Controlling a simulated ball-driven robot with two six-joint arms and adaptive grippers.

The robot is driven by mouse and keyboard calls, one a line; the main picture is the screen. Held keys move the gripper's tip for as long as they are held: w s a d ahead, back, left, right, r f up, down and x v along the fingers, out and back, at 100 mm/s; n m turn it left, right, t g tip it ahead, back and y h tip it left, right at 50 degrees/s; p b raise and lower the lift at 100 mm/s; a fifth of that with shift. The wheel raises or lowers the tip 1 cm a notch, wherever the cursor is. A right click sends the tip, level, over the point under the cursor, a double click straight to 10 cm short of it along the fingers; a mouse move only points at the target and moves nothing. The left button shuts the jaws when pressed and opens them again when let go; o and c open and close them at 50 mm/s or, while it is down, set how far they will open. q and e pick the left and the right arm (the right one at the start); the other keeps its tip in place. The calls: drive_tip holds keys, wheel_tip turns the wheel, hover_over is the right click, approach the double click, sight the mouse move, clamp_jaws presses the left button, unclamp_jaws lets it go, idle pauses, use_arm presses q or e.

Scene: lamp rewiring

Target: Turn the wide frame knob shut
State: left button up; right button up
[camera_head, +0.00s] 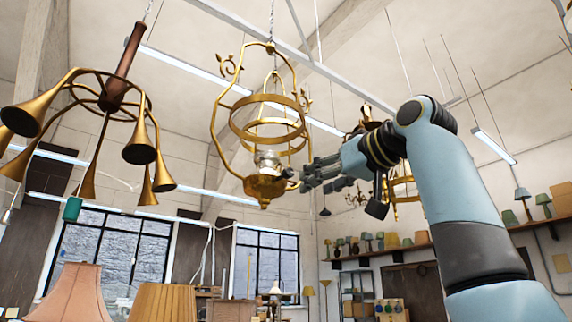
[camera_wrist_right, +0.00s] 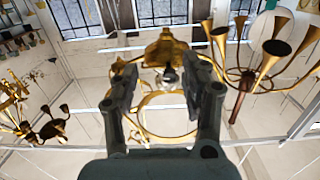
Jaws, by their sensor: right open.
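The wide frame (camera_head: 264,117) is a hanging brass lamp frame with rings, curled side arms and a dished bottom holding a clear glass part (camera_head: 267,160). My right gripper (camera_head: 303,180) reaches in from the right, its fingertips close to the right side of the frame's bottom. In the right wrist view the frame (camera_wrist_right: 165,48) appears upside down, behind and between the spread fingers of this gripper (camera_wrist_right: 164,70). A small dark and silvery part (camera_wrist_right: 169,76) shows between the fingers; I cannot tell whether it is the knob. The fingers are open with nothing gripped. My left gripper is out of view.
A brass horn chandelier (camera_head: 138,150) hangs at the left; it is at the right in the wrist view (camera_wrist_right: 266,62). Another brass fixture (camera_head: 403,188) hangs behind my right arm. Lampshades (camera_head: 75,292) stand at the lower left. Open air lies below the frame.

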approach(291, 171)
drive_tip(key=shift+t, duration=0.3)
drive_tip(key=p+x, duration=0.5)
drive_tip(key=x, duration=0.4)
drive_tip(key=shift+w+a, duration=0.1)
drive_tip(key=shift+a, duration=0.2)
drive_tip(key=shift+w+a+f+p, duration=0.15)
drive_tip(key=shift+w+a+p, duration=0.2)
drive_tip(key=shift+w, duration=0.25)
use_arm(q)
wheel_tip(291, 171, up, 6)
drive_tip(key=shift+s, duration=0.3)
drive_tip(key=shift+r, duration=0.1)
use_arm(e)
drive_tip(key=shift+s, duration=0.1)
drive_tip(key=shift+c, duration=1)
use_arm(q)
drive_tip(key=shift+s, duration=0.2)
use_arm(e)
clamp_jaws()
